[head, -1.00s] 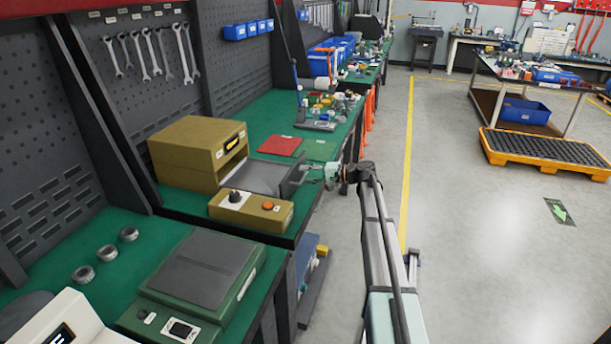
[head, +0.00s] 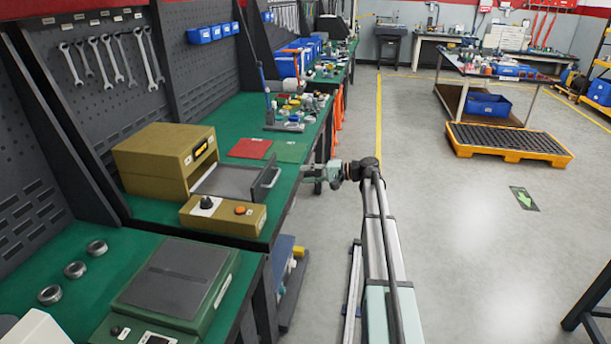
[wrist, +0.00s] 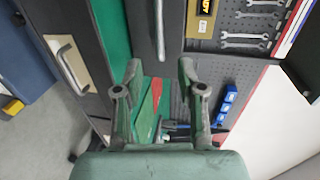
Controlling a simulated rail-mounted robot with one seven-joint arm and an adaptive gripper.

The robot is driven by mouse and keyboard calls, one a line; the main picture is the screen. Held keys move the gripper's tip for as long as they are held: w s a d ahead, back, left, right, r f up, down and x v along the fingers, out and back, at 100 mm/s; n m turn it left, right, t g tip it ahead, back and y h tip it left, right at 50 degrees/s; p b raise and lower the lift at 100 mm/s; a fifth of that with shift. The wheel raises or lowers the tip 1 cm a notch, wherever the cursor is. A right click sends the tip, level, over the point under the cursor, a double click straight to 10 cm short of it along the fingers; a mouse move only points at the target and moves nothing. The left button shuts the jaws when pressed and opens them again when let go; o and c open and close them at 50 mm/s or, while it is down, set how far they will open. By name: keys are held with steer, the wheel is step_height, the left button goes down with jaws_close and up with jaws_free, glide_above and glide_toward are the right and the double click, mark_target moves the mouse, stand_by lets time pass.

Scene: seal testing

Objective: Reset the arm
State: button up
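My gripper (head: 312,176) hangs over the aisle side of the green bench, just right of the extended grey drawer (head: 225,183) of a tan box (head: 160,158). A gap shows between it and the drawer handle (head: 270,177). In the wrist view the gripper's two fingers (wrist: 160,78) stand apart with nothing between them. My arm stretches forward, away from the head camera.
A tan control unit (head: 222,215) with a knob and an orange button sits before the drawer. A green device (head: 180,280) and several metal rings (head: 75,270) are on the near bench. The aisle floor (head: 460,240) on the right is clear.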

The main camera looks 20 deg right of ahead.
steer(key=s+a+f+g+h, duration=0.2)
steer(key=s+a+f+h, duration=0.1)
steer(key=s+f, duration=0.75)
steer(key=s+a+f+n+g+h+p, duration=0.1)
steer(key=s+a+f+g+h, duration=0.15)
steer(key=s+f, duration=0.75)
steer(key=s+a+f+g+h, duration=0.2)
steer(key=s+a+f+g, duration=0.3)
steer(key=f, duration=1)
steer(key=s+a+f+n+g+h, duration=0.1)
steer(key=s+a+f+h, duration=0.1)
steer(key=s, duration=1.2)
steer(key=s+a+f+n+g+h+p, duration=0.1)
steer(key=s+f, duration=0.4)
steer(key=s, duration=0.9)
steer(key=s+a+f+n+g+h+p, duration=0.1)
steer(key=s+a+f+n+g+h, duration=0.1)
steer(key=s, duration=1.2)
step_height(320, 180, down, 2)
steer(key=a+n+g, duration=0.1)
steer(key=a, duration=0.1)
steer(key=shift+a+f+h, duration=0.25)
steer(key=shift+a+h, duration=0.1)
steer(key=shift+g, duration=0.25)
